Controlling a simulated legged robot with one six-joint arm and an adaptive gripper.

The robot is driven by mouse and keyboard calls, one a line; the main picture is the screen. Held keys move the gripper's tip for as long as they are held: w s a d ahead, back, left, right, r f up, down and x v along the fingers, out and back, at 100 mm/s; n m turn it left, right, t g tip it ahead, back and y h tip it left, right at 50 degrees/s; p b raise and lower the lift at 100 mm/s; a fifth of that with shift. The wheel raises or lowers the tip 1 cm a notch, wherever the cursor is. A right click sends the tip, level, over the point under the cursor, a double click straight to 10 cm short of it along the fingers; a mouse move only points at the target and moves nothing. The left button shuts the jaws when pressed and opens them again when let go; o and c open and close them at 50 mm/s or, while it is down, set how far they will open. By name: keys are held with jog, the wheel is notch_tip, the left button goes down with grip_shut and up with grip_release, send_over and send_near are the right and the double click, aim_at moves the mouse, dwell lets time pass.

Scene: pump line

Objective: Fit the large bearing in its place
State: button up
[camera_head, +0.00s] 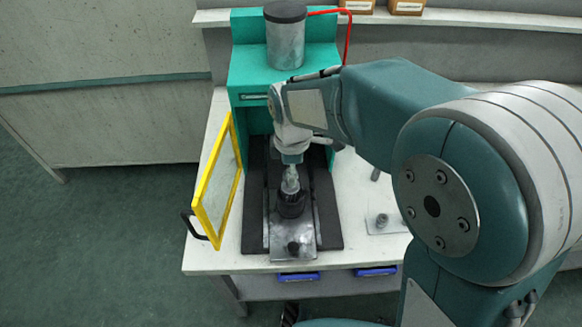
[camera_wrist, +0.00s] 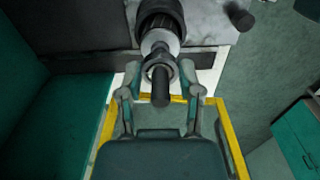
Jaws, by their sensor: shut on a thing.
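The large bearing appears as a grey metal ring (camera_wrist: 149,68) in the wrist view. My gripper (camera_wrist: 161,74) has its two fingers closed on its sides. A dark round shaft end (camera_wrist: 160,90) shows through the ring toward the camera, so the ring looks to be around the shaft. Beyond it are a bright metal section (camera_wrist: 160,41) and a dark ribbed body (camera_wrist: 161,14). In the head view my gripper (camera_head: 291,159) is above the upright dark body (camera_head: 291,204), which stands on a metal plate (camera_head: 293,243). The bearing's seat and exact depth cannot be told.
A teal press (camera_head: 248,70) with a grey cylinder (camera_head: 285,45) on top stands behind the work. Its yellow-framed door (camera_head: 208,222) is swung open at left. A small metal part (camera_head: 382,220) lies on a plate at right. White table (camera_head: 212,258) is clear near the front left.

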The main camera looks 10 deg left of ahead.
jog(key=shift+f, duration=0.15)
jog(key=o, duration=0.9)
jog(key=shift+o, duration=0.2)
jog(key=shift+o, duration=0.9)
jog(key=shift+r, duration=2.5)
